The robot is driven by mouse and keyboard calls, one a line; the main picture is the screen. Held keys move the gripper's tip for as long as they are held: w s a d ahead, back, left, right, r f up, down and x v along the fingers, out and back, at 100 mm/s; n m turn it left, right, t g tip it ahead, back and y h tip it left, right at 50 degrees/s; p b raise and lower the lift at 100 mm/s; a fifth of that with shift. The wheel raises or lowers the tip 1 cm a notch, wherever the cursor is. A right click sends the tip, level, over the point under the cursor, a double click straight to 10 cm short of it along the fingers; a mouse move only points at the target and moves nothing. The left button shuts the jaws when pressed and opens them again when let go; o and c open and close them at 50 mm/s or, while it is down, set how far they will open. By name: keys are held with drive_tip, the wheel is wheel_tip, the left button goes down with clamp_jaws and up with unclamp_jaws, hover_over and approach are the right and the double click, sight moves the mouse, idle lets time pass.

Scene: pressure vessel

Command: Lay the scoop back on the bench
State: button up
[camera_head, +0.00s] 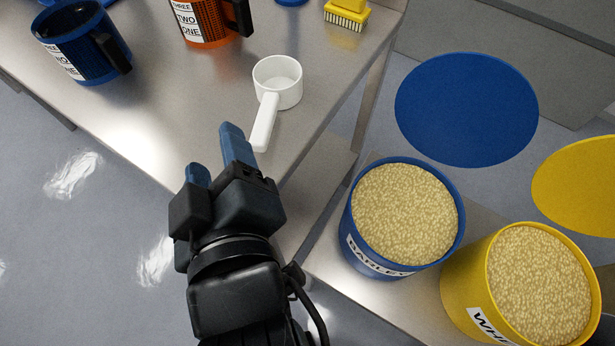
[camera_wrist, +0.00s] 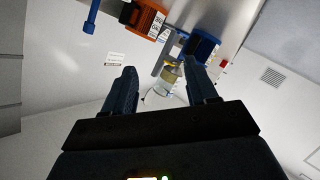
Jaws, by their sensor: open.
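The white scoop (camera_head: 278,84) lies on the steel bench (camera_head: 188,100), cup at the back and handle pointing toward the front edge. My gripper (camera_head: 217,150) is just in front of the scoop's handle, to its lower left in the head view. Its blue fingers are apart with nothing between them, and I see a gap between the right finger and the handle. In the wrist view my gripper (camera_wrist: 158,88) also shows two spread fingers and nothing held. The scoop is not visible in the wrist view.
A blue measuring jug (camera_head: 80,45) and an orange one (camera_head: 205,18) stand at the back of the bench, with a yellow brush (camera_head: 347,12) at the right. Grain-filled blue (camera_head: 362,240) and yellow (camera_head: 470,275) bins stand lower right. Bench around the scoop is clear.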

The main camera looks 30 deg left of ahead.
drive_tip(key=s+d+f+m+t+h, duration=0.1)
drive_tip(key=d+f+m+h, duration=0.2)
drive_tip(key=d, duration=0.5)
drive_tip(key=s+d+f+m+t+h, duration=0.1)
drive_tip(key=d+f+m+t, duration=0.15)
drive_tip(key=d+m, duration=0.35)
drive_tip(key=s+d+f+m+t+h, duration=0.1)
drive_tip(key=d+f+m+h, duration=0.15)
drive_tip(key=d, duration=0.65)
drive_tip(key=s+d+m+h, duration=0.2)
drive_tip(key=s+d, duration=0.3)
drive_tip(key=d, duration=0.3)
drive_tip(key=s+d+r+m+h, duration=0.1)
drive_tip(key=s+d+m+h, duration=0.1)
drive_tip(key=s+d, duration=0.4)
drive_tip(key=d+m, duration=0.1)
drive_tip(key=d, duration=0.1)
drive_tip(key=shift+d+r, duration=0.15)
drive_tip(key=shift+d, duration=0.25)
drive_tip(key=shift+c, duration=0.2)
